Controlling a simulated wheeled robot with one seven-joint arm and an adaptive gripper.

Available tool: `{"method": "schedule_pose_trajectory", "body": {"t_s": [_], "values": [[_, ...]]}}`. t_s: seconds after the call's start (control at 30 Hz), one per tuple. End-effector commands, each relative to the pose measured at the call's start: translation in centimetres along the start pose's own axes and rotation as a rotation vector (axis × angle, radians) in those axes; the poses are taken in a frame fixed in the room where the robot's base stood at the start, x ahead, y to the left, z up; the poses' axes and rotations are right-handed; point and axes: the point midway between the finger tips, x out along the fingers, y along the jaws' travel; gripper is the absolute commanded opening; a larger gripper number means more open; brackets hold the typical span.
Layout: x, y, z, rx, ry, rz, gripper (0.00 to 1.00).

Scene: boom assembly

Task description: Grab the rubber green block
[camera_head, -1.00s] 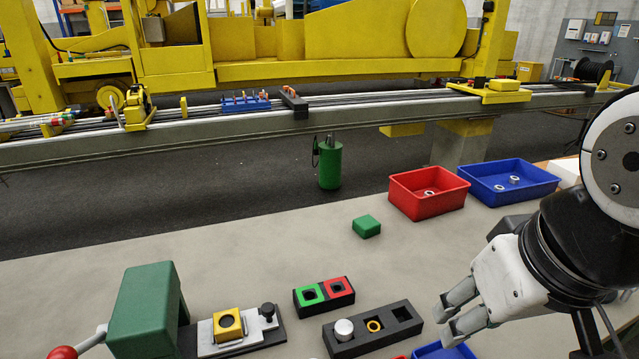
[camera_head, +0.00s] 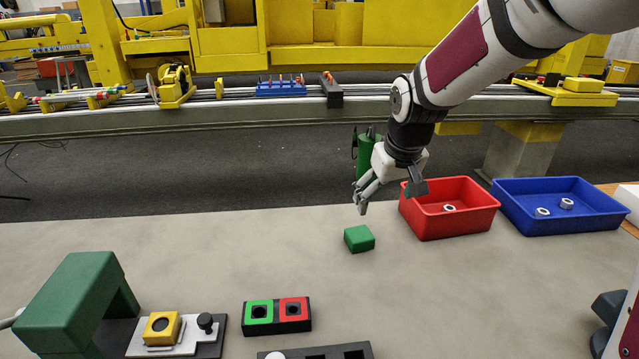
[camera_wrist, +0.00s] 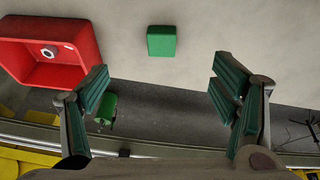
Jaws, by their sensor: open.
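The green block (camera_head: 359,239) lies on the grey table, just left of the red bin. My gripper (camera_head: 388,196) hangs above and slightly behind the block, near the far edge of the table. It is open and empty, and does not touch the block. In the wrist view the green block (camera_wrist: 161,41) shows at the upper middle, beyond the gap between the open fingers (camera_wrist: 168,88). Nothing covers the block in either view.
The red bin (camera_head: 463,225) and blue bin (camera_head: 560,224) hold silver rings, right of the block. The green press (camera_head: 75,300), yellow block (camera_head: 162,328) and green-and-red fixture (camera_head: 277,315) stand nearer. The table left of the block is clear. A green canister (camera_head: 365,152) stands beyond the table.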

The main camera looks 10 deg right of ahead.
Motion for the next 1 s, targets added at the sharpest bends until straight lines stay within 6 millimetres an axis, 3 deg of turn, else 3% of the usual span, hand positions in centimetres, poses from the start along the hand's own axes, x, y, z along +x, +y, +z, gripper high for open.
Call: {"method": "schedule_pose_trajectory", "body": {"t_s": [0.03,0.2,0.4,0.57,0.8,1.0], "values": [[2.2,0.2,-1.0,-0.001,-0.002,-0.015,0.8],[7.2,0.7,-3.4,-0.004,0.014,-0.051,0.8],[9.9,0.9,-4.6,-0.003,0.028,-0.073,0.8],[11.9,0.7,-4.7,-0.004,0.028,-0.077,0.8],[16.4,0.4,-4.8,-0.005,0.027,-0.077,0.8],[18.4,0.3,-4.9,-0.002,0.03,-0.075,0.8]]}}
